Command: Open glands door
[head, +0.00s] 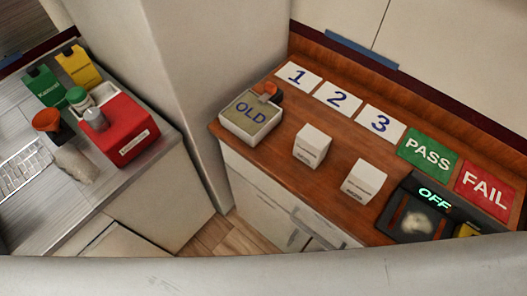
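No door marked as a glands door can be made out in the head view. White cabinet fronts (262,205) sit under the wooden counter, and they look shut. Another pale cabinet front (112,250) under the left counter also looks shut. Neither of my grippers is in view. A pale curved shape across the bottom hides the lower parts of the cabinets.
The wooden counter (270,92) bears a tray marked OLD (236,127), numbered cards, PASS and FAIL cards, two white boxes and a device reading OFF (433,197).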

